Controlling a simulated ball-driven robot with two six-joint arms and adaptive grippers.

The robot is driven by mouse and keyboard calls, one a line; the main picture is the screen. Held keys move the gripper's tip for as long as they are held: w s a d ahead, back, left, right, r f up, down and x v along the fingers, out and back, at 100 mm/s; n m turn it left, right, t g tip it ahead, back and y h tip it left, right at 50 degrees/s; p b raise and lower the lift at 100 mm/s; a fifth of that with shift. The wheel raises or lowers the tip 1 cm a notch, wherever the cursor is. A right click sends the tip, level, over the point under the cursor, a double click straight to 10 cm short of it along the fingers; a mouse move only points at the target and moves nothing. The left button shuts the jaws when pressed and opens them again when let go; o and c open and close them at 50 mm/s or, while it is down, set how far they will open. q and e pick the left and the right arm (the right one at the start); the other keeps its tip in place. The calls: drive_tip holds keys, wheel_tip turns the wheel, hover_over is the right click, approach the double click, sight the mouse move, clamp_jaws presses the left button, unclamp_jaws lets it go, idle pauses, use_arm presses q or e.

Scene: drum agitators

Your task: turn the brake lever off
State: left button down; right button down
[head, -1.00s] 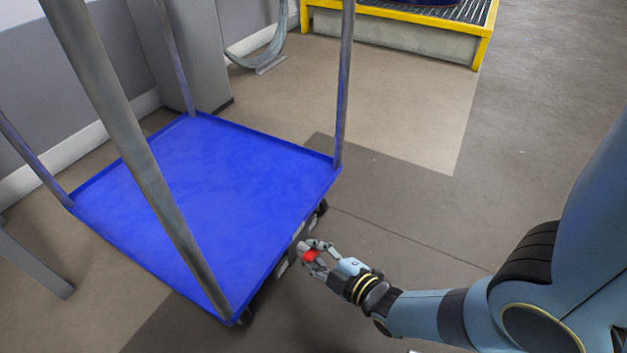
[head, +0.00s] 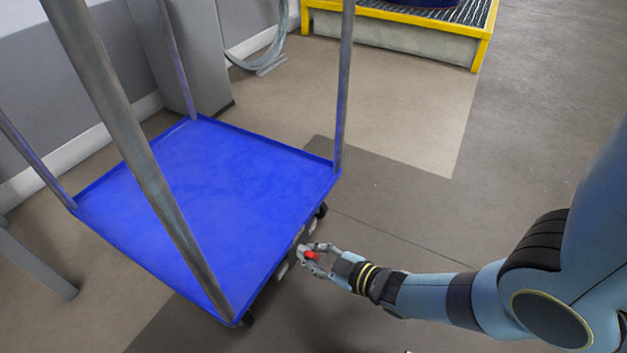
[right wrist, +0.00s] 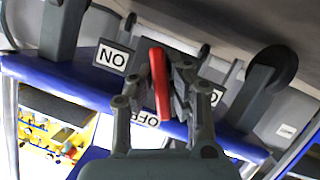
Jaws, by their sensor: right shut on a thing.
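The red brake lever (head: 310,255) is at the near right edge of the blue cart (head: 215,190), low by the wheels. My right gripper (head: 314,253) reaches it from the right. In the right wrist view the red lever (right wrist: 159,88) stands between the two fingers of my gripper (right wrist: 165,82), which is shut on it. A white ON label (right wrist: 113,57) is left of the lever. An OFF label (right wrist: 147,120) is below it, partly hidden by the fingers. Another label (right wrist: 215,97), mostly covered, is to the right. My left gripper is not in view.
The cart has upright grey posts (head: 343,90) at its corners and dark wheels (head: 321,210) beneath. A yellow-framed grating platform (head: 400,35) stands at the back. The floor (head: 430,200) right of the cart is clear.

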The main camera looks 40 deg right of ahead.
drive_tip(key=shift+s+a+f+m+y, duration=0.15)
drive_tip(key=shift+s+m+y, duration=0.15)
drive_tip(key=shift+m, duration=0.2)
drive_tip(key=shift+m+g+y, duration=0.4)
drive_tip(key=shift+m, duration=0.2)
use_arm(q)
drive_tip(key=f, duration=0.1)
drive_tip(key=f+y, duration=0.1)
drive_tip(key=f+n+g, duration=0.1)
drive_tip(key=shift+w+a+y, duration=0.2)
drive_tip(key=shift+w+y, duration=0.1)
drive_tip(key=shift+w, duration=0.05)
use_arm(e)
drive_tip(key=shift+m, duration=0.3)
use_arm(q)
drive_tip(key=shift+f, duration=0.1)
use_arm(e)
drive_tip(key=shift+a+y, duration=0.1)
drive_tip(key=shift+y, duration=0.2)
drive_tip(key=c, duration=1.5)
unclamp_jaws()
drive_tip(key=shift+o, duration=0.9)
drive_tip(key=shift+w, duration=0.1)
drive_tip(key=v, duration=1.2)
